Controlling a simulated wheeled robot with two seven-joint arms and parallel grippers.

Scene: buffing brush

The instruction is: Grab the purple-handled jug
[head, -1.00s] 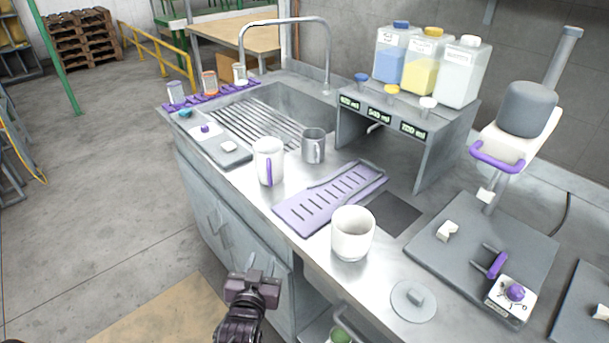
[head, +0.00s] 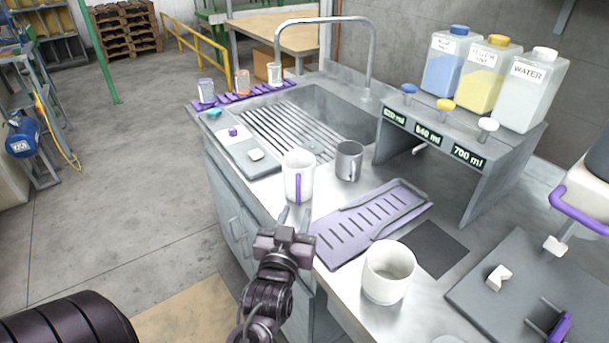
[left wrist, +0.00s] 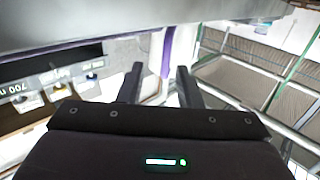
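The white jug with a purple handle (head: 299,172) stands upright on the steel counter beside the sink, handle facing me. In the left wrist view its purple handle (left wrist: 168,52) shows as an upright strip just beyond the fingertips, in line with the gap between them. My left gripper (head: 294,212) is just in front of the jug, low by the counter's front edge. Its two fingers (left wrist: 160,72) are apart with nothing between them. Whether a finger touches the handle is not clear. My right gripper is not in view.
A grey mug (head: 348,162) stands close right of the jug. A purple slotted tray (head: 372,222) and a white pot (head: 388,273) lie nearer on the counter. The sink (head: 290,125) is behind. A dispenser stand (head: 485,180) with bottles is at right.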

